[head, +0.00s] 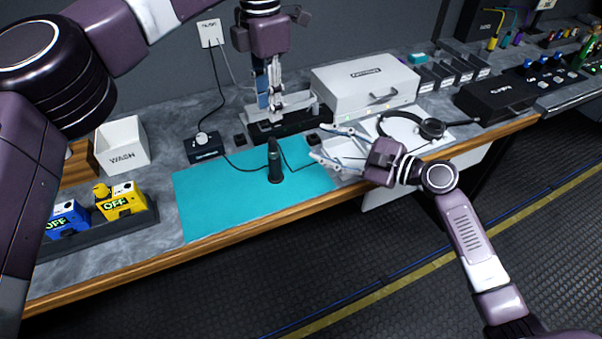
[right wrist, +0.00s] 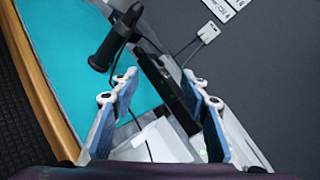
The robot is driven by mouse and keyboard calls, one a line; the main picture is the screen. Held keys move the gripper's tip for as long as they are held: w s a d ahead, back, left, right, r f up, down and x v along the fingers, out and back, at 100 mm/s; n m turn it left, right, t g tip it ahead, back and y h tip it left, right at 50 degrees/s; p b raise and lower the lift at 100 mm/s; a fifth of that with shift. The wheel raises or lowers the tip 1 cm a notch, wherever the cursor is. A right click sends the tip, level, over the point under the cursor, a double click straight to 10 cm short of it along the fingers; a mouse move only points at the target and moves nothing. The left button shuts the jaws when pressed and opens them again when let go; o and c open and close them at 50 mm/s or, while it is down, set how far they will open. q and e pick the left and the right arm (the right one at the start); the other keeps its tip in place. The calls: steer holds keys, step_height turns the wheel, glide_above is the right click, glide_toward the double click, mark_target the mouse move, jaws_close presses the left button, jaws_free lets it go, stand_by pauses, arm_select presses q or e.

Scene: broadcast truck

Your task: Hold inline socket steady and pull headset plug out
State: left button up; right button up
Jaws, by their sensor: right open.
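A black cylindrical piece (head: 274,165) stands upright on the teal mat (head: 215,205), with thin black cables beside it. It also shows in the right wrist view (right wrist: 112,42), wider at one end and narrower at the other. It appears to be the inline socket with the headset plug; I cannot tell where one ends. My right gripper (head: 318,145) is open and empty, to the right of this piece and apart from it. My left gripper (head: 268,104) points down behind the mat, over a black base; its fingertips are hard to make out. A black headset (head: 432,128) lies at the right.
A white case (head: 365,85) stands behind my right gripper. A white bin (head: 123,143) and blue and yellow boxes (head: 121,201) stand further left. The mat's left half is clear.

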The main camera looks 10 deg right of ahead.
mark_target(279, 164)
steer(key=s+a+m+y, duration=0.1)
steer(key=s+a, duration=0.1)
steer(key=s+a+f+m+y, duration=0.1)
steer(key=a+m, duration=0.1)
steer(key=a, duration=0.1)
steer(key=s+a+m, duration=0.2)
steer(key=a, duration=0.1)
steer(key=shift+s+f+y, duration=0.15)
steer(key=shift+s+y, duration=0.2)
steer(key=shift+y, duration=0.05)
arm_select(q)
steer(key=shift+s, duration=0.1)
arm_select(e)
steer(key=shift+w+d+f+m+h, duration=0.2)
steer(key=shift+d+f+m, duration=0.05)
steer(key=shift+f+m, duration=0.4)
steer(key=shift+w+d+f+m+h, duration=0.15)
steer(key=shift+d+f+m+h, duration=0.1)
steer(key=shift+f+m, duration=0.35)
steer(key=shift+w+f+t, duration=0.2)
steer(key=shift+t, duration=0.2)
steer(key=x, duration=0.7)
steer(key=shift+w+a+f, duration=0.1)
steer(key=shift+a, duration=0.05)
steer(key=shift+c, duration=0.5)
